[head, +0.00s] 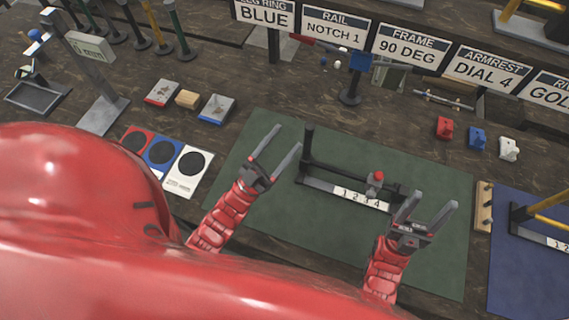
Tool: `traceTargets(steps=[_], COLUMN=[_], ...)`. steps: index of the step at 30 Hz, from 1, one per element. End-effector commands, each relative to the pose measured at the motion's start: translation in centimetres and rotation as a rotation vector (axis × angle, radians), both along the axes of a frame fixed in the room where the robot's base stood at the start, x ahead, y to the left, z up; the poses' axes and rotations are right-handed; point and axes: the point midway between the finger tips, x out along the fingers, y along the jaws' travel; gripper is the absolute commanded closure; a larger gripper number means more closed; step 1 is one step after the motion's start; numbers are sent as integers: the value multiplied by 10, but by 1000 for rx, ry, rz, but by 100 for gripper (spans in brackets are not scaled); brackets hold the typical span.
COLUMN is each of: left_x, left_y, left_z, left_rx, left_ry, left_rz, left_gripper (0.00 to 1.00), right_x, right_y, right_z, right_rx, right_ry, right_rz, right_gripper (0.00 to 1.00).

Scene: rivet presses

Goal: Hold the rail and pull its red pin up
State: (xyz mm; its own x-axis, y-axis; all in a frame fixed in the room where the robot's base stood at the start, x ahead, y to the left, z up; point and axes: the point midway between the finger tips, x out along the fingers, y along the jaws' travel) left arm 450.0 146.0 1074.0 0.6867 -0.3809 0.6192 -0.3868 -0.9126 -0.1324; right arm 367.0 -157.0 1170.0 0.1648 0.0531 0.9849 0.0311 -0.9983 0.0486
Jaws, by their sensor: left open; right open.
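The dark rail (335,172) lies on the green mat (420,268), with a scale plate (360,198) numbered 1 to 4 along its near side. A dark post stands at its left end. The red pin (379,176) sits on a grey slider block near the rail's right part. My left gripper (285,142) is open and empty, just left of the post. My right gripper (430,207) is open and empty, at the rail's right end, right of the red pin. Whether its fingers touch the rail, I cannot tell.
A blue mat (530,275) with a yellow-barred fixture lies at the right, beside a wooden block (483,207). Red, blue and white pads (187,172) lie at the left. Signs (335,27) stand at the back, one reading RAIL NOTCH 1. The front of the green mat is clear.

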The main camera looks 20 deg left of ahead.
Motion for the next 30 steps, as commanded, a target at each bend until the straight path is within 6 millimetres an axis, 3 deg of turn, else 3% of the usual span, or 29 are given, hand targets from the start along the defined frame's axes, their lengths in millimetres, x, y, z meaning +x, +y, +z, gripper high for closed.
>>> traceTargets(steps=[3, 6, 12, 17, 30], left_x=[13, 16, 15, 25, 97], left_y=[-3, -2, 4, -1, -43], left_z=[-52, -89, -131, -136, -135], left_rx=[82, 131, 183, 190, 189], left_ry=[263, 443, 635, 660, 657], left_rz=[-59, -79, -81, -82, -81], left_gripper=[35, 35, 35, 35, 35], right_x=[0, 0, 0, 0, 0], right_y=[0, 0, 0, 0, 0], right_z=[0, 0, 0, 0, 0], right_rx=[0, 0, 0, 0, 0], right_ry=[0, 0, 0, 0, 0], right_rz=[0, 0, 0, 0, 0], right_gripper=[40, 40, 40, 40, 40])
